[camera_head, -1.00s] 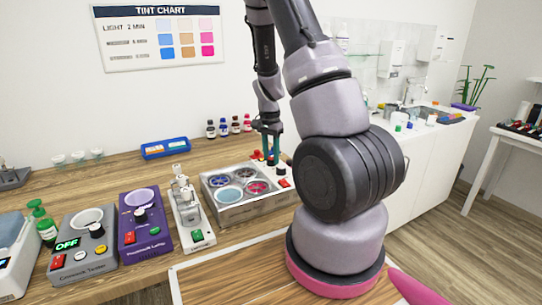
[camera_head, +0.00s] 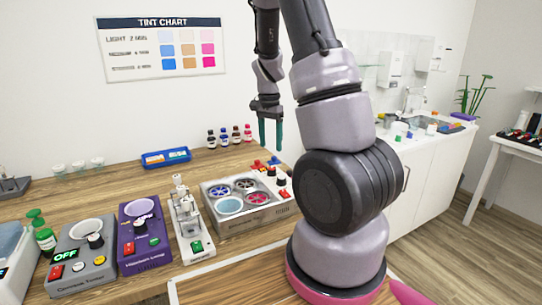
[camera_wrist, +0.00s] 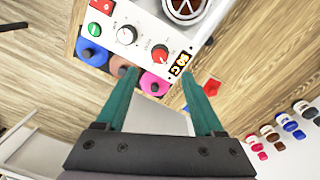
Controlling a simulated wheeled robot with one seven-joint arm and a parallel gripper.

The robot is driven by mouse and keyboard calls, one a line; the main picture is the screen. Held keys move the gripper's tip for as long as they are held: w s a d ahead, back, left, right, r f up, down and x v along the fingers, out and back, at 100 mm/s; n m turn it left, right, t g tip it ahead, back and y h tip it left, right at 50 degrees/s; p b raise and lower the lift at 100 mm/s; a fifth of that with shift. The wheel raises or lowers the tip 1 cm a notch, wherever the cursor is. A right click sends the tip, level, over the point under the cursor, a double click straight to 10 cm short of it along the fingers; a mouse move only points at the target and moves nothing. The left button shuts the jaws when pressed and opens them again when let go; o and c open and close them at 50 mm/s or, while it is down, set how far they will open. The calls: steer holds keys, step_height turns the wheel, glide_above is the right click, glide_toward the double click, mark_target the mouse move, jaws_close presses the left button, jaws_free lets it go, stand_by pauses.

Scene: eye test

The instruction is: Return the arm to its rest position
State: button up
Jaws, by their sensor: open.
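My gripper (camera_head: 270,132) hangs in the air above the back of the wooden bench, fingers pointing down. It is open and empty. In the wrist view its two green fingers (camera_wrist: 160,88) stand apart with nothing between them. The tint bath unit (camera_head: 235,217), a metal box with several round wells, sits on the bench below and left of the gripper. Its control panel with knobs and a lit display shows in the wrist view (camera_wrist: 140,45). My arm rises on the right side of the head view and hides part of the bench.
A purple device (camera_head: 143,240), a grey tester (camera_head: 82,262) and a white device with a green button (camera_head: 190,222) line the bench's left. Small bottles (camera_head: 229,136) and a blue tray (camera_head: 166,158) stand at the back. A sink counter (camera_head: 425,160) is at right.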

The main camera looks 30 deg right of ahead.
steer(key=shift+r, duration=1)
steer(key=s+a+r+n+t+y, duration=0.1)
steer(key=s+a+r+n+t, duration=0.1)
steer(key=s+a+r, duration=0.35)
steer(key=s+a+r+n+t+y, duration=0.1)
steer(key=s+a+r+n+t, duration=0.1)
steer(key=r, duration=0.7)
steer(key=s+a+r+n+t, duration=0.3)
steer(key=s+r, duration=0.5)
steer(key=s, duration=0.4)
steer(key=shift+s+a+n+t, duration=0.25)
steer(key=shift+a+n, duration=0.45)
steer(key=shift+a, duration=0.4)
